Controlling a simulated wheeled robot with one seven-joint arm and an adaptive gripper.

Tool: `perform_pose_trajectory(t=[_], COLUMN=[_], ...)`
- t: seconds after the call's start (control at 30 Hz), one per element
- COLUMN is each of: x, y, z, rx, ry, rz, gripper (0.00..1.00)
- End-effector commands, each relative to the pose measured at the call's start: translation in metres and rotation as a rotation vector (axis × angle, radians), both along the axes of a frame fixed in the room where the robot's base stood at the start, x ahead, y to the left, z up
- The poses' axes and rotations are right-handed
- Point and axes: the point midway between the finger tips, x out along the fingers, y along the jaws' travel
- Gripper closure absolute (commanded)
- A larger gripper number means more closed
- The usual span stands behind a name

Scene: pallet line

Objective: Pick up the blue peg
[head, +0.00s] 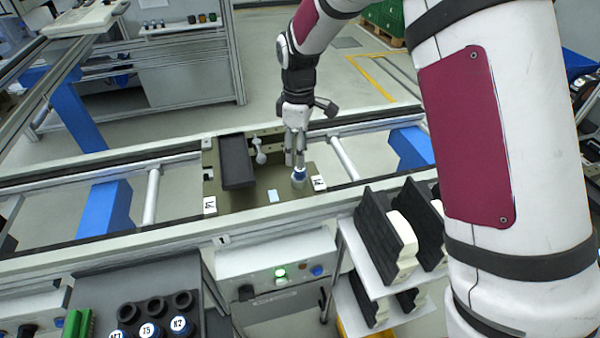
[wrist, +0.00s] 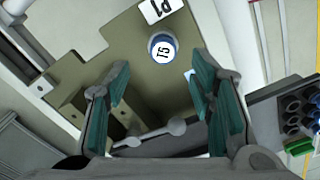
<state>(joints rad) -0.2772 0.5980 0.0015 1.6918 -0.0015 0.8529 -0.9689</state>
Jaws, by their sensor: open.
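The blue peg (head: 298,175) stands upright near the right end of the olive pallet (head: 262,200) on the line. In the wrist view the blue peg (wrist: 162,47) shows its round white top marked T5, beside a white P1 label. My gripper (head: 295,161) points down just above and behind the peg in the head view. In the wrist view my gripper (wrist: 161,80) has its green-padded fingers wide apart with nothing between them. The peg lies beyond the fingertips. Whether a finger touches it cannot be told.
A dark block (head: 236,161) and a grey knobbed part (head: 260,150) sit on the pallet. A rack of black holders (head: 155,308) with blue-ringed pegs is at the front left. Black and white parts (head: 385,237) stand on a shelf at right. Conveyor rails run along both pallet sides.

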Motion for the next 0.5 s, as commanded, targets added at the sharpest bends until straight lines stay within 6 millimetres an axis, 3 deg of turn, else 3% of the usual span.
perform_pose_trajectory(t=[0.5], x=[-0.006], y=[-0.001], z=[-0.053], rx=[0.0], ry=[0.001], rz=[0.0], gripper=[0.5])
